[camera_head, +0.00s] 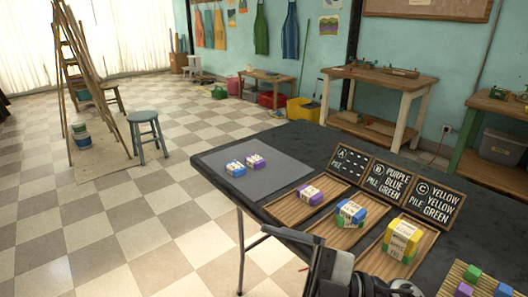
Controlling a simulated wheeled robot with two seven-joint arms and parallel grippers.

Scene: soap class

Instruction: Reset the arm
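My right gripper (330,268) shows at the bottom edge, in front of the black table (245,199), with its arm parts running off to the right. It is seen from behind and partly cut off, so its fingertips and their opening cannot be told. No soap shows in it. My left arm is not in view. Two wrapped soaps, one blue and purple (236,168) and one purple (256,161), lie on a grey mat (275,176). Wooden slatted trays hold a purple soap (311,195), a blue-green pile (350,214) and a yellow pile (402,240).
Chalkboards A (349,162), B (389,183) and C (435,204) stand behind the trays. Another tray (453,272) with coloured blocks sits at the lower right. A stool (146,120) and easel (84,75) stand beyond the table. The floor at left is mostly clear.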

